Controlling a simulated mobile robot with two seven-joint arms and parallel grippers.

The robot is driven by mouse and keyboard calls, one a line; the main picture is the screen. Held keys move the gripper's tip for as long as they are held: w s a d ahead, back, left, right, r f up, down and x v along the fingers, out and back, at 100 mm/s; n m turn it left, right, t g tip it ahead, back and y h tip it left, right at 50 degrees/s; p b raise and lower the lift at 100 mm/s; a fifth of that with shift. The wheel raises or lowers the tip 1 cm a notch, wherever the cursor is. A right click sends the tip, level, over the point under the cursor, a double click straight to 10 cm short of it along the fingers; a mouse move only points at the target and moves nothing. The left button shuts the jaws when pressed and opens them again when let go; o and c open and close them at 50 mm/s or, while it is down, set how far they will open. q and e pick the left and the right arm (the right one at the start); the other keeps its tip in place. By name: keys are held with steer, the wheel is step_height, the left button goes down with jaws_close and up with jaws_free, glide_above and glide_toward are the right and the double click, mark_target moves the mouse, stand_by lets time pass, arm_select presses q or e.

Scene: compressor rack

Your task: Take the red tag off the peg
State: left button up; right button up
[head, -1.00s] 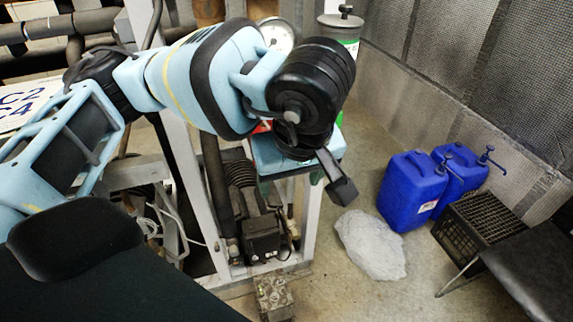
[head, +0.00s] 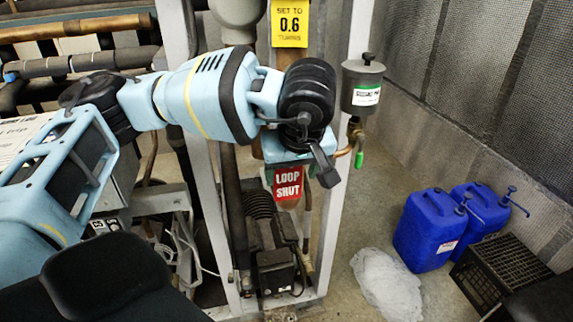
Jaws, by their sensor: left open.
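The red tag (head: 288,183), with white letters "LOOP SHUT", hangs on the rack just below my left gripper. Its top edge is covered by the gripper body, and the peg is hidden behind my wrist. My left gripper (head: 324,168) is in front of and above the tag, slightly to its right. One dark finger shows clearly, pointing down and toward me; the other is hard to make out. The gripper is open and does not hold the tag. My right gripper is out of view.
A yellow "SET TO 0.6" tag (head: 290,22) hangs above my wrist. A grey canister (head: 362,84) with a brass valve stands right of the rack post (head: 345,150). Blue jugs (head: 430,230), a black crate (head: 500,268) and a crumpled clear sheet (head: 387,285) are on the floor.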

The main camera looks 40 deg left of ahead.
arm_select(q)
steer(key=shift+w+a, duration=0.75)
steer(key=shift+a, duration=0.2)
steer(key=shift+w+a+f, duration=0.15)
steer(key=shift+w+a, duration=0.05)
steer(key=shift+a, duration=0.05)
steer(key=shift+w+a+f, duration=0.1)
steer(key=shift+f, duration=0.35)
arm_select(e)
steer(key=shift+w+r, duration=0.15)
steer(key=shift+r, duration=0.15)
arm_select(q)
steer(key=c, duration=0.7)
steer(key=shift+r+p, duration=0.4)
steer(key=shift+r, duration=0.05)
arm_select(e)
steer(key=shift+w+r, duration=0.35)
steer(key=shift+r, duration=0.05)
